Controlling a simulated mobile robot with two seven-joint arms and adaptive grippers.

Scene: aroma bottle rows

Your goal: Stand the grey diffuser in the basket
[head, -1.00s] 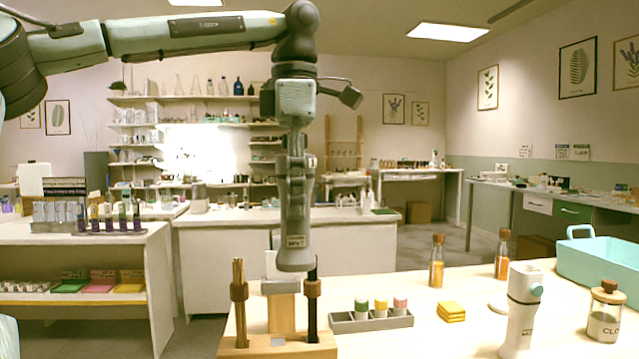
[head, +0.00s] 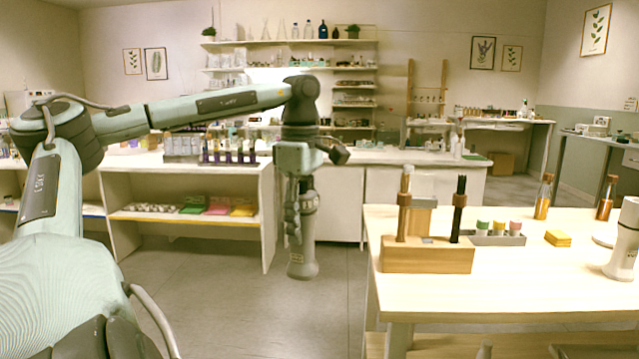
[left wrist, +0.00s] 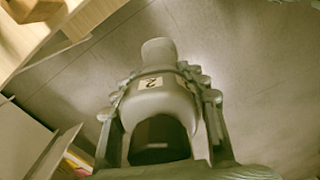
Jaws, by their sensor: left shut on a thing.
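The grey diffuser (head: 303,262) hangs upright below my left gripper (head: 298,205) in the head view, above the floor between the low shelf and the table. My left gripper is shut on it. In the left wrist view the grey diffuser (left wrist: 160,105) sits between the two fingers (left wrist: 160,125) and bears a pale label with a dark mark. Its far end points away from the camera over the floor. The basket is out of view now. My right gripper is not in view.
The wooden table (head: 500,290) stands at the right, with a wooden rack (head: 428,259), a grey tray (head: 495,240) of small bottles, yellow pads (head: 558,237) and a white diffuser (head: 624,245). A low shelf (head: 262,220) stands at the left. Clear floor lies between them.

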